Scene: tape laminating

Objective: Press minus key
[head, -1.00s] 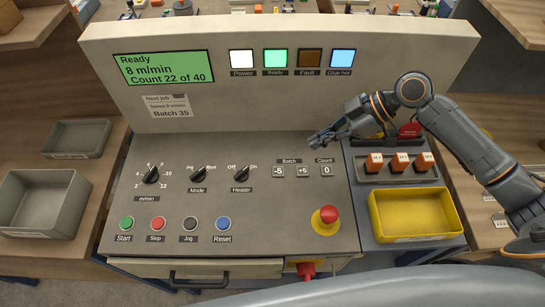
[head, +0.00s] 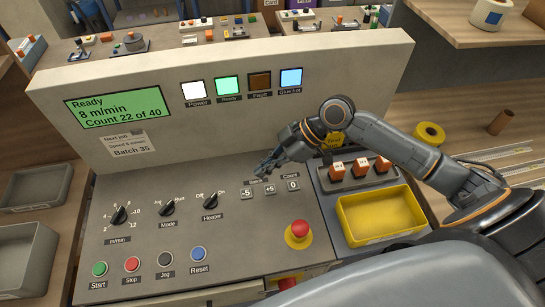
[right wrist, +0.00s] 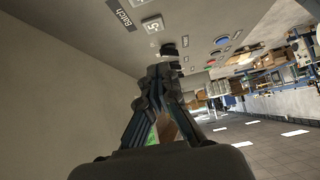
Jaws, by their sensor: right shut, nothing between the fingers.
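In the right wrist view the -5 key (right wrist: 153,25) lies beyond the fingertips (right wrist: 163,72). My left gripper is not in view.
The green display (head: 118,100) reads Ready, 8 m/min, Count 22 of 40. A note (head: 129,146) reads Batch 35. The red emergency stop (head: 299,230), Heater knob (head: 210,200), orange switches (head: 360,167) and yellow bin (head: 380,215) are nearby.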

